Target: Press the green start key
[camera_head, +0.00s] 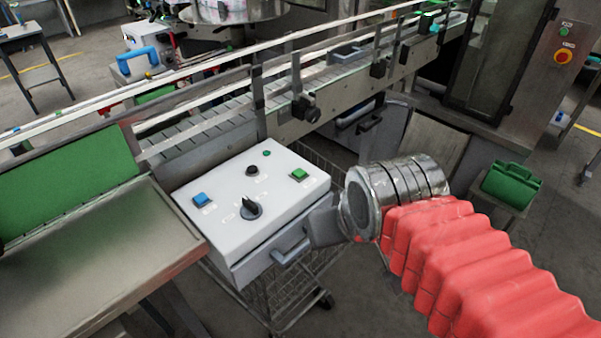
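The green key (299,174) is a square button on the right part of the sloped top of a white control box (225,222). It is uncovered in view. My gripper (322,227) shows as a grey block beside the box's right front corner, to the right of and lower in the picture than the green key. It appears apart from the key. Whether it touches the box edge cannot be told. Its fingers cannot be made out separately, so its opening is unclear.
The box also carries a blue key (201,200), a black rotary knob (251,208), a black button (252,170) and a small green lamp (266,153). A conveyor (215,122) runs behind; a metal table (90,270) stands left.

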